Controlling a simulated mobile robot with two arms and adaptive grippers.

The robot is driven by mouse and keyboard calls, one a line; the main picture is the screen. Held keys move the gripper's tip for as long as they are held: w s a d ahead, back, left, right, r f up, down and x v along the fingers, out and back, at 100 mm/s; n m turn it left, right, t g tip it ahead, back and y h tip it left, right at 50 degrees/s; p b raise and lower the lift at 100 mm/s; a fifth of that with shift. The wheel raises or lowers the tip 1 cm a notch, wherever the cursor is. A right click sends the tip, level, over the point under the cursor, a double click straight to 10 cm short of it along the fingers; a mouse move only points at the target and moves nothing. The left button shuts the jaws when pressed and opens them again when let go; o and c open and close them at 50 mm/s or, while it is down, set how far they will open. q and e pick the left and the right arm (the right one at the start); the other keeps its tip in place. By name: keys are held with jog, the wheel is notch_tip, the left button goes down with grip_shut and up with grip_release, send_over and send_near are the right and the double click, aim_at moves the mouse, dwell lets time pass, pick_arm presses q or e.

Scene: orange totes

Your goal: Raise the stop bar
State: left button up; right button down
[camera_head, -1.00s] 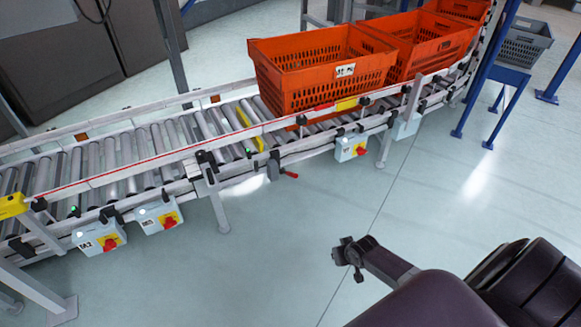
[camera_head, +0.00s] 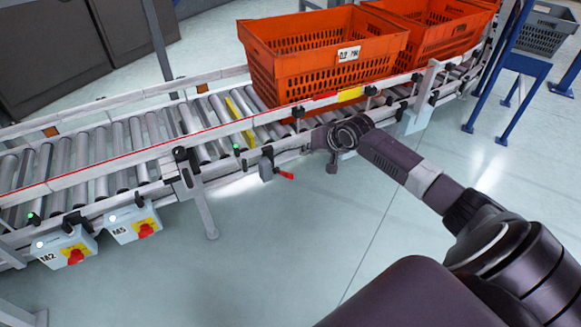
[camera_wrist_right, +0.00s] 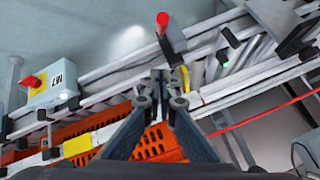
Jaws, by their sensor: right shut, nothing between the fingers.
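The yellow stop bar (camera_head: 240,121) lies across the conveyor rollers, just left of the front orange tote (camera_head: 330,65). I cannot tell its height exactly. A lever with a red handle (camera_head: 285,174) sticks out from the conveyor's near side below the bar. The red handle (camera_wrist_right: 163,22) also shows at the top of the right wrist view. My right gripper (camera_head: 318,138) is beside the conveyor's near rail, to the right of and above the red handle, apart from it. Its fingers (camera_wrist_right: 163,92) are shut and empty in the wrist view. My left gripper is out of view.
More orange totes (camera_head: 432,32) stand behind the front one on the conveyor. Control boxes with red knobs (camera_head: 134,221) hang from the near rail (camera_head: 85,175), and a conveyor leg (camera_head: 207,207) stands left of the lever. The floor (camera_head: 290,235) in front is clear.

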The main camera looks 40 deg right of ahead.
jog(key=shift+f, duration=0.1)
jog(key=b, duration=0.4)
send_over(283, 173)
jog(key=d, duration=0.4)
notch_tip(283, 173, down, 8)
jog(key=r, duration=0.1)
pick_arm(q)
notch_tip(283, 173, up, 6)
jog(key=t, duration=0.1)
jog(key=shift+b, duration=0.3)
pick_arm(e)
jog(key=s+a+f, duration=0.2)
jog(key=f, duration=0.1)
jog(key=shift+s+f, duration=0.1)
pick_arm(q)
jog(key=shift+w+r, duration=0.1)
pick_arm(e)
jog(key=shift+s+f, duration=0.15)
